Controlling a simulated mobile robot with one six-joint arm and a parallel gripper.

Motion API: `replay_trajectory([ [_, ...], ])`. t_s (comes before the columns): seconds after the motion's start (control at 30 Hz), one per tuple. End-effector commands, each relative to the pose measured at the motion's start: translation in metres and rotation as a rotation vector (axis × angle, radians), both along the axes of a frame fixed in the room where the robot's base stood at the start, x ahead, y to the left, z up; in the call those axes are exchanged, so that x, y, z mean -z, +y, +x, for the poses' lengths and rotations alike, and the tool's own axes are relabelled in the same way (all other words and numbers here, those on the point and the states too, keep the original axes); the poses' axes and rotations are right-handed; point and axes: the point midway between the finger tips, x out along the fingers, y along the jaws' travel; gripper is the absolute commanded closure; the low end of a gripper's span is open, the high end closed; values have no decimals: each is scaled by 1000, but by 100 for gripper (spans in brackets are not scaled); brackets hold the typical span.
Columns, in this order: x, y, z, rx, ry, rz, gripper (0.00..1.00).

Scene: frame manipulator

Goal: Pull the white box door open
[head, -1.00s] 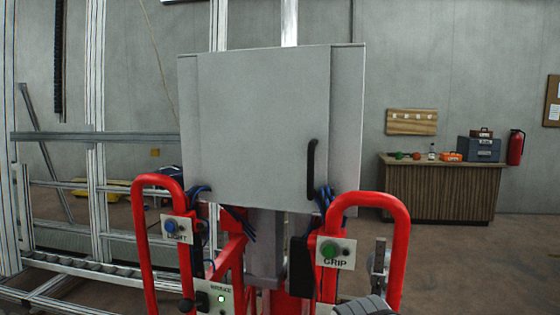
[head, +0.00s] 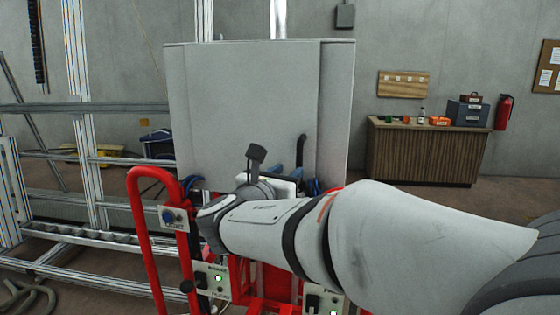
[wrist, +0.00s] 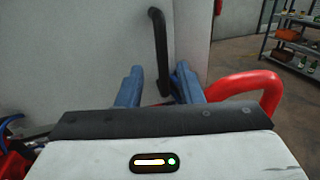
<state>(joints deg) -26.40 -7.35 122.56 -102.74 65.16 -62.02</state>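The white box (head: 245,105) stands upright on the red frame, and its door looks shut in the head view. Its black vertical handle (head: 304,138) is at the lower right of the door, partly hidden behind my gripper (head: 298,160). In the wrist view the handle (wrist: 161,50) runs down the door (wrist: 90,45), and its lower end lies between the two blue fingers of my gripper (wrist: 158,76). The fingers are apart on either side of the handle. I cannot tell whether either touches it.
Red tube handles (head: 140,230) rise from the frame below the box. A metal profile rack (head: 95,140) stands at left. A wooden counter (head: 425,155) stands at the back right, with a fire extinguisher (head: 504,112) beside it. Open floor lies between.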

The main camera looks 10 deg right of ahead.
Motion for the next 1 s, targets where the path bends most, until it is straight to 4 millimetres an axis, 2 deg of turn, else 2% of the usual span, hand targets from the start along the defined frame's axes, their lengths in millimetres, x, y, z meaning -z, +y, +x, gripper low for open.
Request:
replay_trajectory([
  [0.3,-2,-31,40,6,3,0,67],
  [0.5,-1,-42,56,4,1,1,67],
  [0.83,0,-45,59,3,0,3,67],
  [1.0,0,-45,59,4,0,3,81],
])
